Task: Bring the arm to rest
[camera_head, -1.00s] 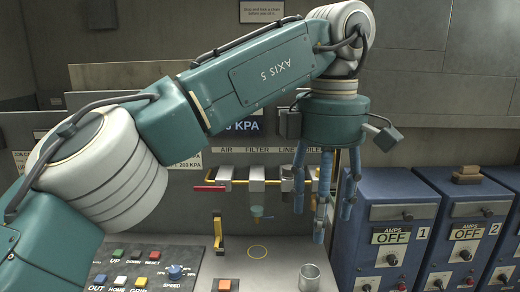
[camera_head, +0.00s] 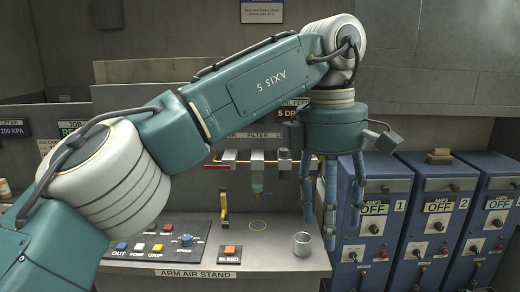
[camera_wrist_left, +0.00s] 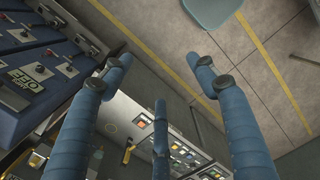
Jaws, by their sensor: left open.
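My left arm (camera_head: 255,85) comes in from the left and reaches across the upper part of the head view. Its left gripper (camera_head: 330,225) hangs down from the teal wrist, with blue jointed fingers spread apart and empty. The fingers are in front of the gap between the arm air stand and the blue cabinets. In the left wrist view the gripper (camera_wrist_left: 165,90) shows its fingers apart with nothing between them, the floor and stand beyond. My right gripper is in neither view.
The arm air stand (camera_head: 217,274) has a button panel (camera_head: 135,250), an orange bleed button (camera_head: 230,252), a yellow lever (camera_head: 224,207) and a metal cup (camera_head: 302,243) near the fingers. Blue cabinets (camera_head: 432,225) marked OFF stand at the right. Yellow-lined floor (camera_wrist_left: 270,65) is open.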

